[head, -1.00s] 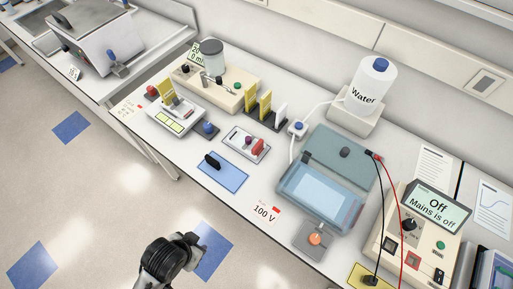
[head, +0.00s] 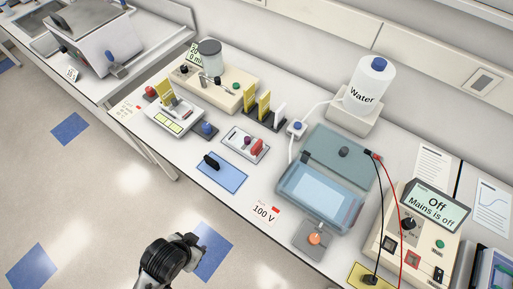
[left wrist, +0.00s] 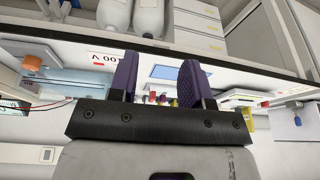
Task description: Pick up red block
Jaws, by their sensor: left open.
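A red block (head: 257,147) sits in a small white tray (head: 236,144) on the bench, beside a dark purple knob (head: 248,140). In the left wrist view, which looks upside down, small red items appear beyond the fingers, but I cannot tell which is the block. My left gripper (left wrist: 158,70) is open, with two purple fingers apart and nothing between them, clear of the bench items. In the head view a dark part of my arm shows at the bottom, over the floor; no fingers show there. My right gripper is not in view.
A blue mat (head: 232,181) with a black piece lies in front of the tray. A clear-lidded blue box (head: 310,195) stands right of it, with a power supply (head: 412,235) and cables further right. A comb rack (head: 265,115) and yellow-slotted device (head: 175,118) stand behind and left.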

